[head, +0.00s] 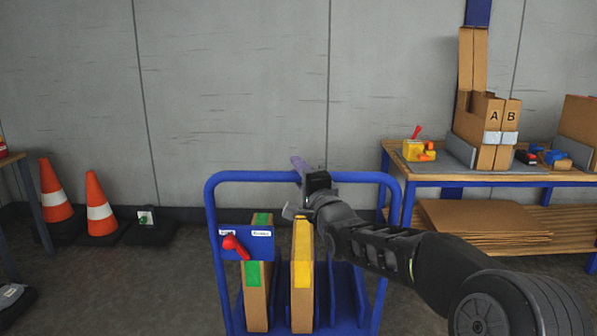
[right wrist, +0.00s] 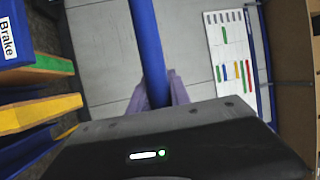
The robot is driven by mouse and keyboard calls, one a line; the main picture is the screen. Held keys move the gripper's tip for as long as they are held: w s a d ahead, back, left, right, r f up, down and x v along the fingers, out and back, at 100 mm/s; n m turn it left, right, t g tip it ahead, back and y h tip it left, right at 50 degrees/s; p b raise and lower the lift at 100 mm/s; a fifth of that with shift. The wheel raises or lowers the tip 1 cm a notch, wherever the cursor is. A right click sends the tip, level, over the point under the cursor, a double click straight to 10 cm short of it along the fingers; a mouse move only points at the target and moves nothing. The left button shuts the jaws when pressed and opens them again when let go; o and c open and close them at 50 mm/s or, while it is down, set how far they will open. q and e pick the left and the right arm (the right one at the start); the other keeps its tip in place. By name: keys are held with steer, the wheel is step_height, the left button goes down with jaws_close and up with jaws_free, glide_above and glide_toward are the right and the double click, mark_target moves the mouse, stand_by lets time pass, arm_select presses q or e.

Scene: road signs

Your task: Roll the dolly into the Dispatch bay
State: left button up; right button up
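The blue dolly (head: 377,230) stands in front of me with its hoop handle up. It carries a green-striped upright box (head: 256,295) and a yellow-striped one (head: 302,245). A red brake lever (head: 234,246) sits on its label plate at the left. My right gripper (head: 300,168) is at the handle's top bar. In the right wrist view the blue bar (right wrist: 146,40) passes between its purple fingers (right wrist: 160,90), which sit close against both sides, shut on it. My left gripper is in no view. I see no marking that reads Dispatch.
A workbench (head: 450,178) with boxes is close at the right. Open floor shows at the left of the dolly.

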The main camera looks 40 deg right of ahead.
steer(key=o, duration=0.5)
steer(key=shift+s, duration=0.1)
steer(key=p+v, duration=0.1)
steer(key=v, duration=0.6)
steer(key=shift+s+a+f, duration=0.1)
steer(key=shift+s+f, duration=0.05)
steer(key=shift+s, duration=0.1)
